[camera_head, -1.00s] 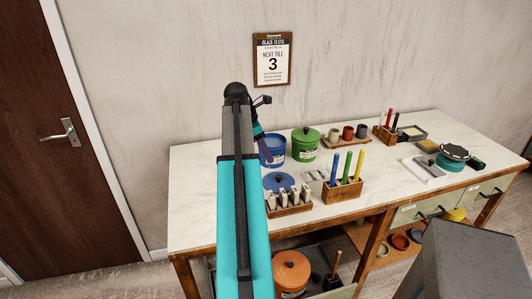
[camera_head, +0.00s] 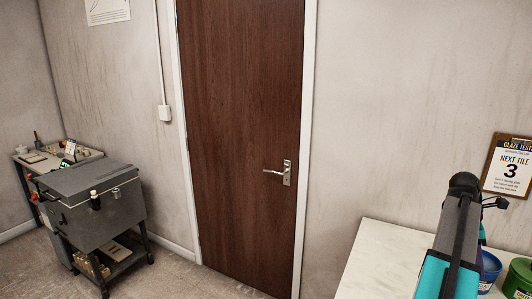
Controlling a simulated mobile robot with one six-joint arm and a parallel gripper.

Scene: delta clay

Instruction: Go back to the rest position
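My arm, teal and grey with a dark joint at its top, rises at the right edge of the picture, over the left end of the white-topped workbench (camera_head: 378,265).
A brown closed door (camera_head: 240,130) with a lever handle (camera_head: 286,173) fills the middle. A grey kiln-like box (camera_head: 95,205) on a wheeled stand is at left. A side table (camera_head: 48,160) stands behind it.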

